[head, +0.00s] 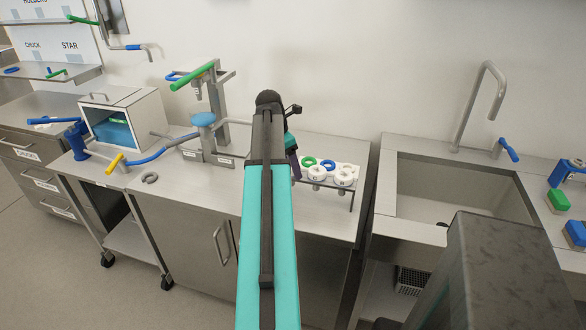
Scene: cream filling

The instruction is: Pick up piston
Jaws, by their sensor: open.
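My teal arm rises through the middle of the head view and reaches over the steel counter. My gripper (295,170) is at its far end, mostly hidden behind the arm; it is open, and nothing shows held in it. Just right of it stands a small rack (334,184) holding white round pieces (344,177), a green ring (309,162) and a blue ring (328,164). I cannot tell which piece, if any, is the piston. The left end of the rack is close to the gripper and partly covered by it.
A steel press stand (216,110) with a green handle (195,76) stands left of the arm. Further left are a box with a blue inside (114,131) and blue levers. A sink (434,195) is on the right. The counter's front is mostly clear, with a grey ring (149,177).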

